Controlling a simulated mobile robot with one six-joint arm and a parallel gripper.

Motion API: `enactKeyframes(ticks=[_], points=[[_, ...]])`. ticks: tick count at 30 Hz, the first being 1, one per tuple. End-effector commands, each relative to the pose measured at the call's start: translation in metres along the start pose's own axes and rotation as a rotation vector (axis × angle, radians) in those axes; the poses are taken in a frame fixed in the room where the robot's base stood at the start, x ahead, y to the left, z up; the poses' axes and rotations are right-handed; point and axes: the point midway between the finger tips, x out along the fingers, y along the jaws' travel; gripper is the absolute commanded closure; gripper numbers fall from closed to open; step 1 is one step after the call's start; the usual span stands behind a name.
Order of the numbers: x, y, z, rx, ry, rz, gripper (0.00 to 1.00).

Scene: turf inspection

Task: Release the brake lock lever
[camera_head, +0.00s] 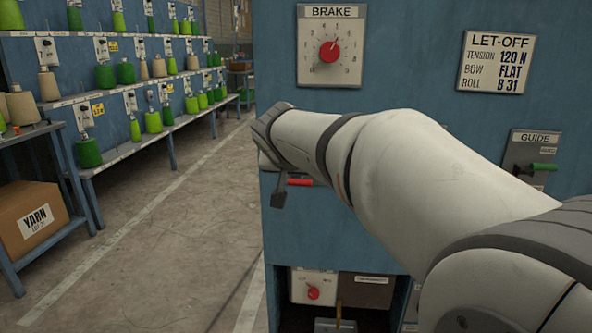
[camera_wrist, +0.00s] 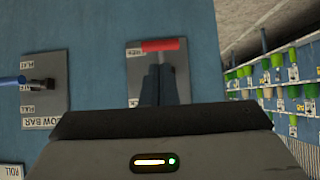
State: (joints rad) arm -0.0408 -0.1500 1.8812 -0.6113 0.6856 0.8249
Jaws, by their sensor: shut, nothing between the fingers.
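The red-handled lever, which I take to be the brake lock lever, shows in the wrist view (camera_wrist: 160,45). It lies crosswise on a grey plate (camera_wrist: 133,75) whose small lettering is upside down and partly hidden. In the head view its red handle (camera_head: 300,182) shows just below my arm, on the blue machine front. My wrist hides most of the lever's plate in the head view.
A BRAKE dial (camera_head: 329,51) with a red knob sits above my arm. A GUIDE lever (camera_head: 543,166) is at the right. A BOW BAR plate (camera_wrist: 43,100) with a blue handle is beside the lever's plate. Yarn shelves (camera_head: 110,90) stand left, with clear floor between.

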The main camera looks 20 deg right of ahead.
Motion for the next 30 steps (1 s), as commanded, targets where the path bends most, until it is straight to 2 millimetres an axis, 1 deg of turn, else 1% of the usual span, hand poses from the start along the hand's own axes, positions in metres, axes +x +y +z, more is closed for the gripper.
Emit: enactKeyframes(ticks=[1, 3, 6, 9, 13, 23, 26, 29, 30], points=[[-0.013, -0.001, 0.002, -0.002, 0.002, -0.003, 1.00], [-0.026, -0.001, 0.007, -0.002, 0.002, -0.003, 1.00], [-0.040, 0.000, 0.014, -0.002, 0.001, -0.002, 1.00], [-0.049, 0.000, 0.018, -0.001, 0.001, -0.001, 1.00], [-0.054, 0.000, 0.021, -0.001, 0.000, 0.001, 1.00], [-0.055, 0.001, 0.021, -0.001, -0.001, 0.002, 1.00], [-0.061, 0.003, 0.018, -0.007, -0.015, 0.003, 1.00], [-0.074, 0.008, 0.015, -0.033, -0.053, 0.004, 1.00], [-0.082, 0.011, 0.013, -0.047, -0.074, 0.004, 1.00]])
